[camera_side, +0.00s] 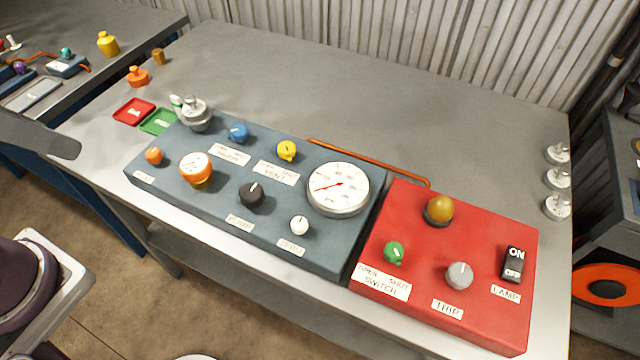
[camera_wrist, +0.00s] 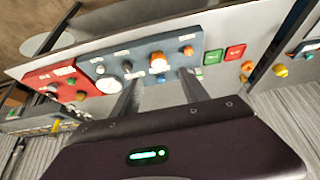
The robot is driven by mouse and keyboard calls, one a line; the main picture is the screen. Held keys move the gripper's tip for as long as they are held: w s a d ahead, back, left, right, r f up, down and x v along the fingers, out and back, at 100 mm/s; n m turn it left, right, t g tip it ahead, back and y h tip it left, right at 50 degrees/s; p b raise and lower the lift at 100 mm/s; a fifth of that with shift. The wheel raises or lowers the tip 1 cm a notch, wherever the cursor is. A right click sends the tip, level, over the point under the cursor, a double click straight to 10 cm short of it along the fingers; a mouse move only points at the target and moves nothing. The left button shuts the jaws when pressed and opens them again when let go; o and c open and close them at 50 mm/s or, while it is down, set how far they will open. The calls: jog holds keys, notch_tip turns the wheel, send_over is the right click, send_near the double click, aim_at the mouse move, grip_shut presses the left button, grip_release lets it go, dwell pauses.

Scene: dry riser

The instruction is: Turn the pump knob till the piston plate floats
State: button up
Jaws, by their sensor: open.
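The pump knob (camera_side: 252,194) is a black round knob with a white pointer mark, on the front half of the blue-grey panel (camera_side: 345,250); a label below it seems to read PUMP. The piston plate (camera_side: 194,112) is a grey metal disc on a short post at the panel's back left corner. I cannot tell from this view whether it floats. In the wrist view my gripper (camera_wrist: 160,77) is open and empty, its two fingers apart and pointing toward the panel.
A white gauge (camera_side: 338,188) has a red needle. Blue (camera_side: 238,132), yellow (camera_side: 286,150) and white (camera_side: 299,225) knobs and an orange dial (camera_side: 196,168) surround the pump knob. A red panel (camera_side: 480,320) stands right, several weights (camera_side: 557,179) beyond. The table behind is clear.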

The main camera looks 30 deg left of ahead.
jog(key=shift+o, duration=0.8)
jog(key=n+g, duration=0.6)
jog(key=n, duration=1)
send_over(250, 191)
notch_tip(250, 191, down, 14)
jog(key=shift+a+r, duration=0.15)
notch_tip(250, 191, down, 8)
jog(key=shift+r, duration=0.2)
